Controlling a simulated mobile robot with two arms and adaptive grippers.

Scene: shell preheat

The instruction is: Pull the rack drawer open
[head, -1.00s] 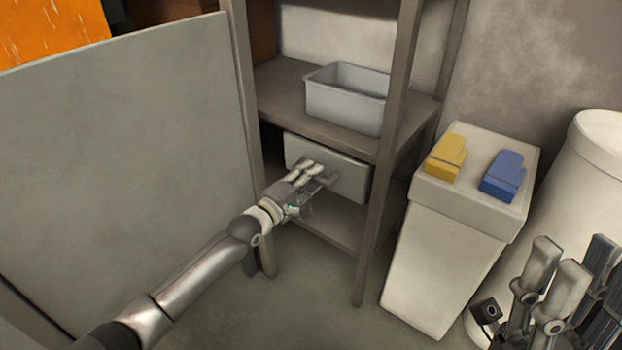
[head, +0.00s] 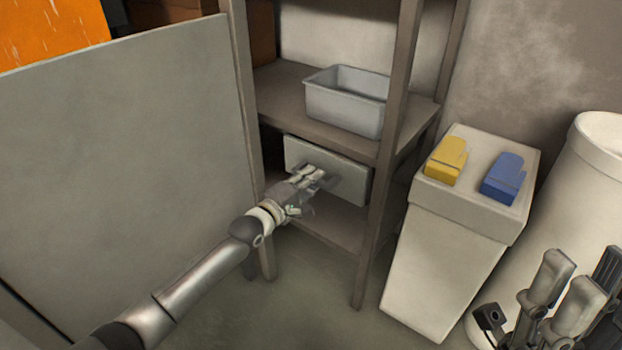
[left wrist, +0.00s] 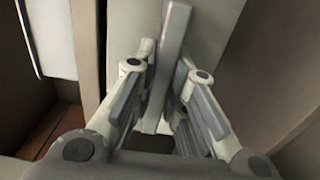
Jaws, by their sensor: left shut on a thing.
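The rack drawer (head: 306,154) has a plain light grey front and sits under the middle shelf of the brown rack. It appears pushed in. My left gripper (head: 322,176) is at the middle of the drawer front and hides its handle in the head view. In the left wrist view, the grey handle bar (left wrist: 172,55) runs between the two fingers, with the pale drawer front behind it, and the left gripper (left wrist: 160,95) is shut on it. My right gripper (head: 572,285) shows at the lower right of the head view, apart from the rack; its opening is unclear.
A grey open bin (head: 345,108) stands on the shelf above the drawer. A large grey panel (head: 120,160) stands left of the rack.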

